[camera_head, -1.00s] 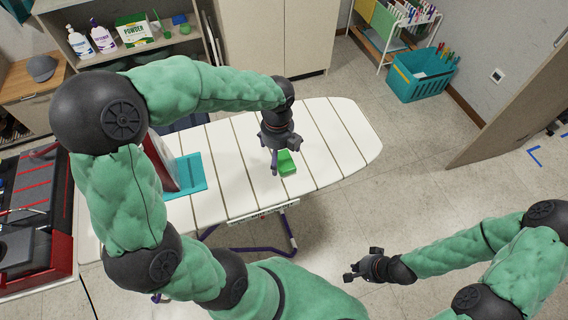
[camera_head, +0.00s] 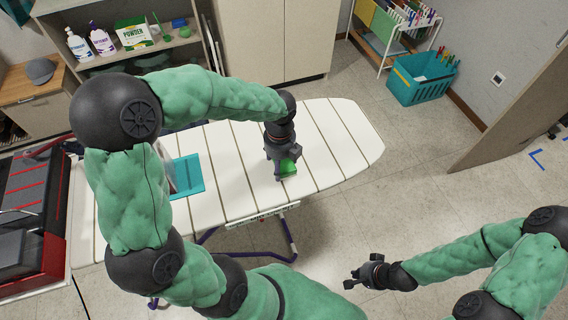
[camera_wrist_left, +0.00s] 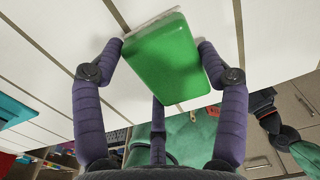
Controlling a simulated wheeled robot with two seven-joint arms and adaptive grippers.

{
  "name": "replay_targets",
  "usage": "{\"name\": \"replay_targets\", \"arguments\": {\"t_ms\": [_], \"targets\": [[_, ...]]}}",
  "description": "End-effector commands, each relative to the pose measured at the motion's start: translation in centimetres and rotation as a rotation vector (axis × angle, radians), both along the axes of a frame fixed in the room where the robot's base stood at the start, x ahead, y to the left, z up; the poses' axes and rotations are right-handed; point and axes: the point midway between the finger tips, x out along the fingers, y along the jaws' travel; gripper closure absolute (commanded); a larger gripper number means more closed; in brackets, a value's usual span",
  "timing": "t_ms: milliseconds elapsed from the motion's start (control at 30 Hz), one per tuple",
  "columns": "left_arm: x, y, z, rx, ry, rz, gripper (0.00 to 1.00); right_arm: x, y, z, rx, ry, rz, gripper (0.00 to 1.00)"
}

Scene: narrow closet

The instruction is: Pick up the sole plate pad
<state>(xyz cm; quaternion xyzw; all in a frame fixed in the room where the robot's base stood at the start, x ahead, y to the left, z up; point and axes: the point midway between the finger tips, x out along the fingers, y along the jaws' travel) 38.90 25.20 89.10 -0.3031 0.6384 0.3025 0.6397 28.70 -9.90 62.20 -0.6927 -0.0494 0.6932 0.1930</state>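The sole plate pad, taken to be the green block (camera_head: 289,169), is at the middle of the white slatted board (camera_head: 328,150), partly hidden by my left gripper. In the left wrist view, the green pad (camera_wrist_left: 166,62) has rounded edges and a pale strip along its far edge. My left gripper (camera_head: 283,166) points down over it. Its purple fingers (camera_wrist_left: 163,50) press against both sides of the pad, with a third finger below. I cannot tell whether the pad is clear of the board. My right gripper (camera_head: 352,279) is open and empty, over the floor at the right.
A teal mat (camera_head: 188,175) lies on the board left of the pad, partly behind my left arm. A red and black case (camera_head: 45,215) is at the far left. A shelf with bottles (camera_head: 102,41) and a teal basket (camera_head: 423,80) stand behind. The board's right end is clear.

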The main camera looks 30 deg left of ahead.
Motion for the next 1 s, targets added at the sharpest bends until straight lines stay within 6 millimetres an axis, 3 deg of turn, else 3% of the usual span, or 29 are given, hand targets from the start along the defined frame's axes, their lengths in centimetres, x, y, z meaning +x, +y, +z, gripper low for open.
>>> {"name": "replay_targets", "arguments": {"t_ms": [467, 667, 1000], "targets": [[0.0, 0.0, 0.7, 0.000, 0.001, -0.001, 0.49, 0.0, 0.0, 0.4, 0.000, 0.000, 0.000, 1.00], [0.0, 0.0, 3.3, 0.000, -0.001, -0.002, 0.49, 0.0, 0.0, 1.4, 0.000, 0.000, 0.000, 1.00], [-4.7, -2.0, 9.5, 0.000, -0.003, -0.003, 0.49, 0.0, 0.0, 4.4, 0.000, 0.000, 0.000, 1.00]]}}
